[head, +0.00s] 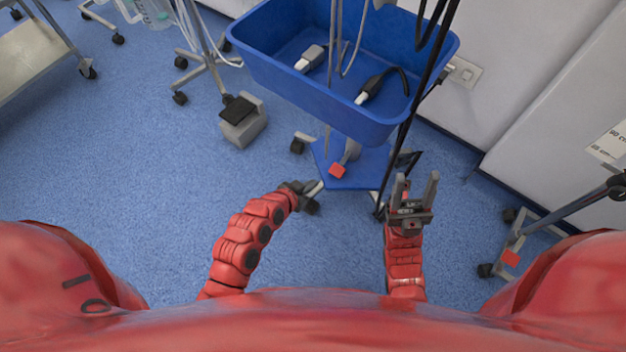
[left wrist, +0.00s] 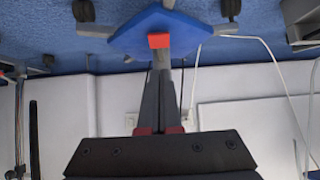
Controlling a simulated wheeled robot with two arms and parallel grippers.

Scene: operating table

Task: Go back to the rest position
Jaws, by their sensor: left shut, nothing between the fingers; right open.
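My left gripper (head: 314,190) is at the end of the red arm on the left in the head view, low in front of the blue cart's base. In the left wrist view its fingers (left wrist: 165,100) are together with nothing between them. My right gripper (head: 416,190) is to the right of it, with its two grey fingers apart and pointing away from me. It is empty, near the black cables that hang at the cart's right side.
A blue bin (head: 290,82) on a wheeled stand is ahead, with probes and cables in it. Its blue base (head: 352,172) also shows in the left wrist view (left wrist: 165,32). A grey pedal box (head: 242,122) stands on the floor. Open blue floor (head: 120,160) lies to the left.

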